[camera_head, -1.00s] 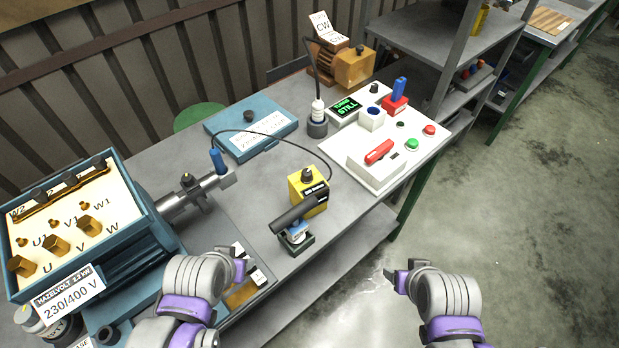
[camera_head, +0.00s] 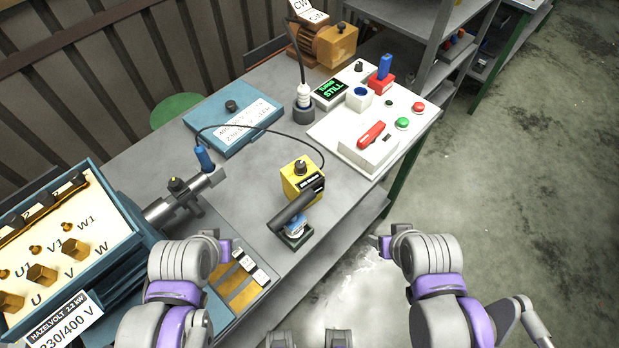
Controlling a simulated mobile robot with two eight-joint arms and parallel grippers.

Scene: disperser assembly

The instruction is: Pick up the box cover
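The box cover appears to be the flat blue plate (camera_head: 207,113) with a black knob and a white label. It lies on the grey table towards the back, left of centre. My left gripper (camera_head: 224,250) is low in the picture, over the table's front part near a tray of metal pieces, well apart from the cover. My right gripper (camera_head: 379,245) is beyond the table's front edge, over the floor. Both grippers are small and partly hidden by their wrists, so their opening is unclear. Nothing visible hangs from either.
A blue motor with an open terminal box (camera_head: 60,240) stands at the left. A yellow instrument (camera_head: 299,177) and a black-handled tool (camera_head: 294,215) stand mid-table, a cable looping past the cover. A white control panel (camera_head: 340,150) is at the right. Shelves stand behind.

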